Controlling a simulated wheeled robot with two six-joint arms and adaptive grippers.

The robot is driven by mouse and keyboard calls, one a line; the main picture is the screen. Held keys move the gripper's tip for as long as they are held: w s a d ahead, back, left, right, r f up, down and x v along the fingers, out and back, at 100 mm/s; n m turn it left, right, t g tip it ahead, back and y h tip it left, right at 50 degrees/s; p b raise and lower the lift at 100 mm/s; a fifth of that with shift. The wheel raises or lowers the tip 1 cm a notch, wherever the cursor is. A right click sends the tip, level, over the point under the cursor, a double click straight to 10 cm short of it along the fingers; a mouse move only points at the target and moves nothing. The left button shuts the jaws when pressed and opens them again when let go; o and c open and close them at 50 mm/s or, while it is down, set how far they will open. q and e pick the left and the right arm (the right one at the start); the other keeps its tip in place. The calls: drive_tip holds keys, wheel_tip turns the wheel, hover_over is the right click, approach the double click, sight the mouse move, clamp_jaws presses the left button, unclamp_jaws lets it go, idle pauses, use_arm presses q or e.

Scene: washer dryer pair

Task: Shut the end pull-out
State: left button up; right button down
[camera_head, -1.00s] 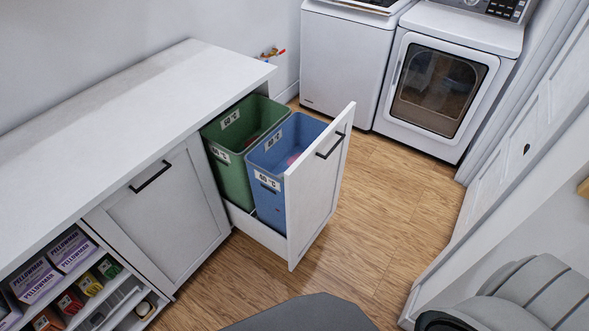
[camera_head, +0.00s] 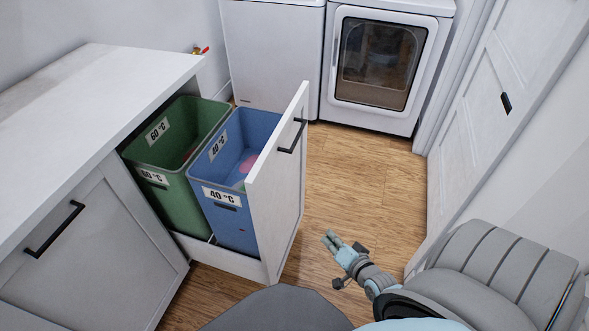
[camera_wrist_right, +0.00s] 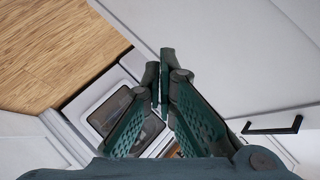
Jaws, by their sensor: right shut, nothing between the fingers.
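The end pull-out (camera_head: 276,196) stands open at the far end of the counter, its white front swung well clear of the cabinet. It holds a green bin (camera_head: 178,150) marked 60 °C and a blue bin (camera_head: 235,165) marked 40 °C. A black bar handle (camera_head: 292,136) is on its front. My right gripper (camera_head: 335,240) is low and to the right of the front, apart from it. It is shut and empty; its fingers also show in the right wrist view (camera_wrist_right: 160,85). My left gripper is out of view.
A white counter (camera_head: 90,110) with a closed cabinet door (camera_head: 90,250) runs along the left. A washer (camera_head: 270,55) and a dryer (camera_head: 383,65) stand at the back. A white door (camera_head: 490,120) is on the right. The wooden floor (camera_head: 365,185) between is clear.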

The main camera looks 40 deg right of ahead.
drive_tip(key=w+d+r+m+t+b, duration=0.1)
drive_tip(key=w+r+m+t+b, duration=0.3)
drive_tip(key=w+r+m+b, duration=0.15)
drive_tip(key=m+t+h+b, duration=0.1)
drive_tip(key=m+b, duration=0.1)
approach(287, 169)
drive_tip(key=w+d, duration=0.2)
drive_tip(key=d, duration=0.1)
drive_tip(key=shift+w+a+r, duration=0.1)
drive_tip(key=shift+w+a, duration=1.1)
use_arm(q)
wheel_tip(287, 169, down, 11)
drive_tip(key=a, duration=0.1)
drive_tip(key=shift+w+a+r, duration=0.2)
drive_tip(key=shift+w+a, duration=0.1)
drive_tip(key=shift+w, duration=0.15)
